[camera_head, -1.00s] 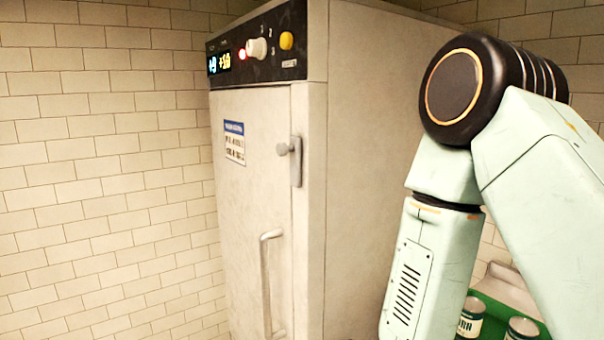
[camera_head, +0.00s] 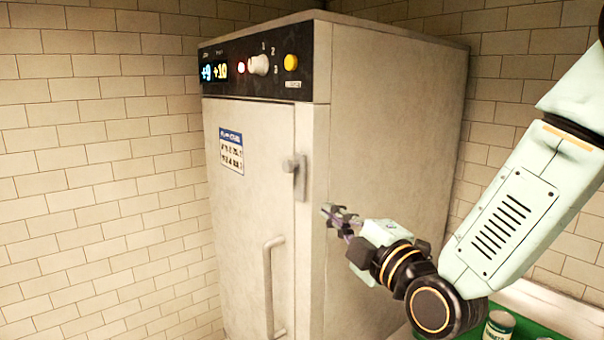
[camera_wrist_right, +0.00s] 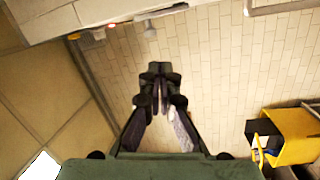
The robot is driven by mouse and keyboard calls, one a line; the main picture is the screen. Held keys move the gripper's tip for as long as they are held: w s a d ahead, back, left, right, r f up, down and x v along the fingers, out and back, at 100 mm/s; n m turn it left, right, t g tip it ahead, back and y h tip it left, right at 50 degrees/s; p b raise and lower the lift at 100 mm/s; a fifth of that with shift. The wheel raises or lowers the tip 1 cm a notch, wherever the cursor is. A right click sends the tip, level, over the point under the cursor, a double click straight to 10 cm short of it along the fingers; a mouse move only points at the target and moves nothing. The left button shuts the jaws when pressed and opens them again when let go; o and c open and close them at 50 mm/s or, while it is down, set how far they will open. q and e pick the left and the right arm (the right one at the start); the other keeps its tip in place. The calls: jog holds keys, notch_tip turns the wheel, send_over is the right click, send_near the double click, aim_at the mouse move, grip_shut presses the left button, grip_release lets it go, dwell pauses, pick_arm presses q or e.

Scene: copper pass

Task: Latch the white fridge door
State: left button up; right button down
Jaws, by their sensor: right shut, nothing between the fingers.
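The white fridge (camera_head: 390,120) stands against the tiled wall. Its door (camera_head: 235,220) lies against the frame; I cannot tell whether a narrow gap is left. A grey latch (camera_head: 300,176) with a round knob sits at the door's right edge, and a long bar handle (camera_head: 268,285) is below it. My right gripper (camera_head: 338,214) is shut and empty, to the right of the latch and a little lower, in front of the fridge's side as seen from the head, apart from the latch. Its closed fingers (camera_wrist_right: 160,85) also show in the right wrist view. My left gripper is out of view.
A control panel (camera_head: 255,62) with a display, a white dial and a yellow button runs across the fridge's top. A can (camera_head: 498,326) stands on a green surface at the lower right. A yellow object (camera_wrist_right: 290,135) shows in the right wrist view.

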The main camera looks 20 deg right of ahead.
jog(key=n, duration=0.1)
jog(key=n+p, duration=0.2)
send_near(290, 168)
jog(key=shift+t, duration=0.3)
jog(key=x, duration=0.3)
jog(key=p+x, duration=0.1)
jog(key=x, duration=0.1)
jog(key=shift+w+d+f, duration=0.25)
jog(key=shift+w+f, duration=0.15)
jog(key=shift+w+a+r, duration=0.2)
jog(key=shift+w+a, duration=0.25)
jog(key=shift+a, duration=0.1)
jog(key=shift+w+d+f, duration=0.15)
jog(key=shift+d, duration=0.2)
jog(key=shift+a+r+p, duration=0.3)
jog(key=shift+a+p, duration=0.05)
jog(key=shift+w+g, duration=0.1)
jog(key=shift+g, duration=0.3)
